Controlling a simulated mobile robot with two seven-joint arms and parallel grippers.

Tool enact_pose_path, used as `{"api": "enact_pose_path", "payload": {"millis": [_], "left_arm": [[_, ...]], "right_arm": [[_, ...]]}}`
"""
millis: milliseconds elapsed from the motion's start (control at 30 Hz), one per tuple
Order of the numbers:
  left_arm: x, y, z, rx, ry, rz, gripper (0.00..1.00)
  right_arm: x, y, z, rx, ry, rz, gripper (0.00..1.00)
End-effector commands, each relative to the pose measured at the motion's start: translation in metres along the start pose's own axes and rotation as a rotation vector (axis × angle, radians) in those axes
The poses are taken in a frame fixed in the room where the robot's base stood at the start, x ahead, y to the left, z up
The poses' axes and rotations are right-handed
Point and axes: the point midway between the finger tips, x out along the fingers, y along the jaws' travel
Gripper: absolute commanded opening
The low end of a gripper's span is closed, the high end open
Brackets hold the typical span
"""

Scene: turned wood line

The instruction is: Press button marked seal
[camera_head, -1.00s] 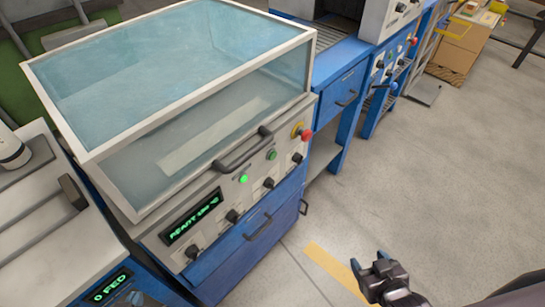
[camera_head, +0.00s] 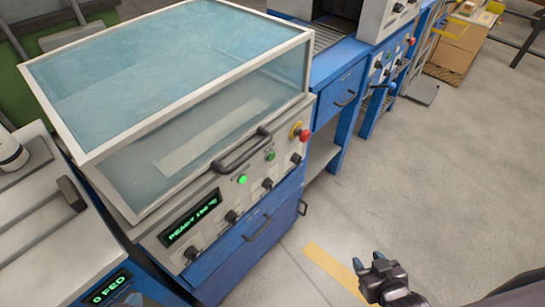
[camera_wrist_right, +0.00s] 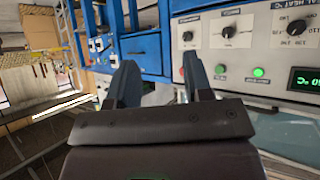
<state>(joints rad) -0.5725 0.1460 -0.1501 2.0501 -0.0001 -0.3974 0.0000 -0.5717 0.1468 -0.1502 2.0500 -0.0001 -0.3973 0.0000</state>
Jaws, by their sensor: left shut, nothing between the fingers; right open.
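The sealing machine (camera_head: 230,185) has a clear-sided hood and a grey front panel. On the panel are a lit green round light (camera_head: 242,180), a darker green button (camera_head: 270,156), and a red knob (camera_head: 304,136) on a yellow base. Their small labels are too blurred to read, so I cannot tell which says seal. The right wrist view shows the lit green light (camera_wrist_right: 258,72) and darker green button (camera_wrist_right: 220,69) upside down beyond the fingers. My right gripper (camera_head: 368,262) is open and empty, in front of the machine and apart from it. My left gripper does not show.
A green display (camera_head: 192,221) reads READY with a temperature. Black knobs line the panel's lower edge, and a black handle (camera_head: 241,152) sticks out above it. A blue drawer front (camera_head: 255,235) lies below. The floor (camera_head: 425,185) right of the machine is clear.

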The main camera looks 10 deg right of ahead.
Motion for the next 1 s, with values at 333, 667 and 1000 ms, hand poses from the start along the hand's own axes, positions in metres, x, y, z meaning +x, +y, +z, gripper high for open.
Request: {"api": "enact_pose_path", "payload": {"millis": [333, 667, 1000], "left_arm": [[0.0001, 0.0000, -0.0002, 0.000, 0.000, 0.000, 0.00], [0.0002, 0.0000, -0.0003, 0.000, 0.001, 0.000, 0.00], [0.0002, 0.0000, -0.0003, 0.000, 0.001, 0.000, 0.00]], "right_arm": [[0.0000, 0.0001, 0.0002, 0.000, 0.000, 0.000, 0.00], [-0.0001, 0.0001, 0.0003, 0.000, -0.001, 0.000, 0.00], [-0.0001, 0.0001, 0.0003, 0.000, -0.001, 0.000, 0.00]]}}
